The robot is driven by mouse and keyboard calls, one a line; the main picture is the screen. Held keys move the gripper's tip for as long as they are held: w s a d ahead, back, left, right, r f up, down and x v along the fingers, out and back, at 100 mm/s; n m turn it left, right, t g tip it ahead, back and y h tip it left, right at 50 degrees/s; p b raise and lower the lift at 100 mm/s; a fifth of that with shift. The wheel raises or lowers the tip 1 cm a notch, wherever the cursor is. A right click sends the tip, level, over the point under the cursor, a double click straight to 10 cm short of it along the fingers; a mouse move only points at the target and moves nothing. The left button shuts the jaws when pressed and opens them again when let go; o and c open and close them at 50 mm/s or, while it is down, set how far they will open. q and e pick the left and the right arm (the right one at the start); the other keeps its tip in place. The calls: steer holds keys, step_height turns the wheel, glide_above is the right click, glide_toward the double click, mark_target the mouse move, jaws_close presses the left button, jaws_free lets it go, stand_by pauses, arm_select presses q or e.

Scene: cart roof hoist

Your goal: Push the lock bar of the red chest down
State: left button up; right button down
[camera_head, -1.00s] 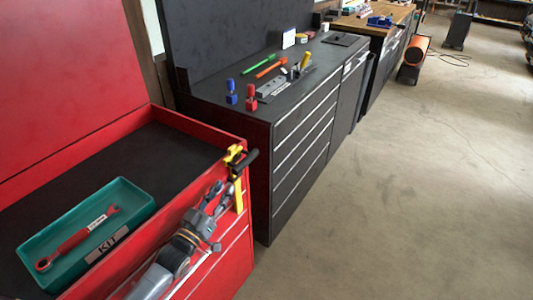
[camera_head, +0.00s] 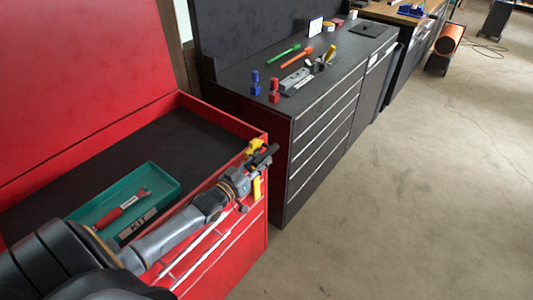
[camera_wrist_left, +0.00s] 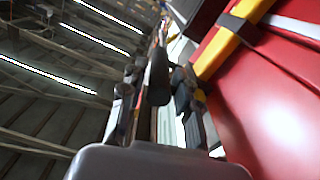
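The red chest (camera_head: 235,122) stands open at the left, its lid raised. Its lock bar (camera_head: 257,188) is yellow and upright at the right front corner, with yellow also showing at the top (camera_head: 254,146). It also shows as a slanted yellow strip in the left wrist view (camera_wrist_left: 222,52). My left gripper (camera_head: 264,160) is at the upper part of the bar and partly hides it. In the left wrist view my left gripper's fingers (camera_wrist_left: 160,100) stand apart, with a dark piece, possibly the bar's handle, between them. Contact cannot be told. My right gripper is out of view.
A teal tray (camera_head: 165,172) with a red wrench (camera_head: 122,210) lies in the chest. A black cabinet (camera_head: 300,150) stands close beyond the chest's right side, holding blue and red pieces and tools. Open floor (camera_head: 410,210) lies to the right.

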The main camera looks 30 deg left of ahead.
mark_target(266, 155)
arm_select(q)
steer(key=shift+w+d, duration=0.15)
steer(key=shift+w, duration=1.65)
jaws_close()
